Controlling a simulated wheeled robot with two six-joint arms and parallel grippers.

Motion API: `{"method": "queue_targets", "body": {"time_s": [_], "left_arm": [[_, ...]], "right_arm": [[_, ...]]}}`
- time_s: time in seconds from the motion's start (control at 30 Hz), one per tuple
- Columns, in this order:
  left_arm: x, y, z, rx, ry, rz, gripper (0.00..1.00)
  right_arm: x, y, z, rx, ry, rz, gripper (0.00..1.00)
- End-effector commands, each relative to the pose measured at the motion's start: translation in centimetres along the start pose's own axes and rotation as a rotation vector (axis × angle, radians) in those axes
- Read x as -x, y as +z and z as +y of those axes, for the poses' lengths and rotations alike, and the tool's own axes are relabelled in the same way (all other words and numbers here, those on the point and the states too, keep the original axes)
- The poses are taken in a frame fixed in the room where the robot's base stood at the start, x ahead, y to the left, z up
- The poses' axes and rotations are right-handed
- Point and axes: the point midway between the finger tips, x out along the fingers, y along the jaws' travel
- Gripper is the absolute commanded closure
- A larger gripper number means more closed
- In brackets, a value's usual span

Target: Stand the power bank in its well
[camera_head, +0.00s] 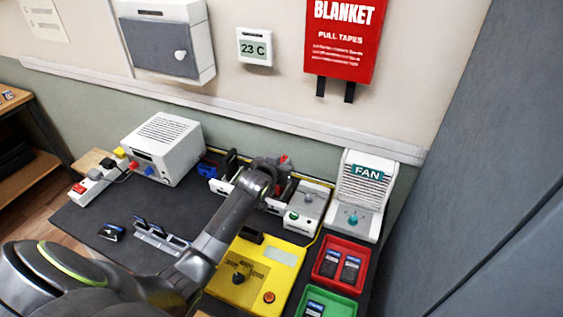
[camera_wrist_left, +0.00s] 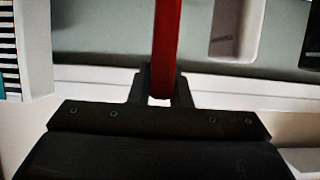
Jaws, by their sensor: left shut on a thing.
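A narrow red slab, which looks like the power bank (camera_wrist_left: 167,40), stands edge-on between my fingers in the left wrist view. My left gripper (camera_wrist_left: 161,88) is shut on it. In the head view my left gripper (camera_head: 281,165) is over the white rack (camera_head: 222,187) at the back of the mat, with a bit of red showing at its tip. The rack has dark dividers and slots. My wrist hides its middle, so I cannot tell which is the well, or whether the slab touches it. My right gripper is not in view.
A grey device (camera_head: 308,207) and a fan unit (camera_head: 364,195) stand right of the rack. A white vented box (camera_head: 162,148) is left. A yellow tester (camera_head: 226,289) lies in front. A phone stand (camera_head: 150,240) is front left.

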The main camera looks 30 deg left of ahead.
Motion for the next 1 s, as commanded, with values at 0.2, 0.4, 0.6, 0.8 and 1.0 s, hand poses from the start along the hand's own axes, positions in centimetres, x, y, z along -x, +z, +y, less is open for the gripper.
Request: {"method": "queue_targets", "body": {"time_s": [0.2, 0.4, 0.6, 0.8, 1.0], "left_arm": [[-0.3, 0.6, 0.0, 0.0, 0.001, 0.003, 1.0], [-0.5, 1.2, 0.0, 0.0, 0.001, 0.003, 1.0], [-0.8, 1.8, 0.0, 0.0, 0.0, 0.002, 1.0], [-1.0, 2.3, 0.0, 0.0, 0.0, 0.002, 1.0], [-1.2, 2.7, 0.0, 0.0, 0.0, 0.002, 1.0]], "right_arm": [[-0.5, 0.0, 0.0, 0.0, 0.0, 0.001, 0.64], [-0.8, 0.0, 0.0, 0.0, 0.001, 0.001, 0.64], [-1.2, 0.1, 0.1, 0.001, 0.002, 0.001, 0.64], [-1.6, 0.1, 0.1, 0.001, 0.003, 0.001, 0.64], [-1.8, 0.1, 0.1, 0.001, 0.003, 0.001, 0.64]]}}
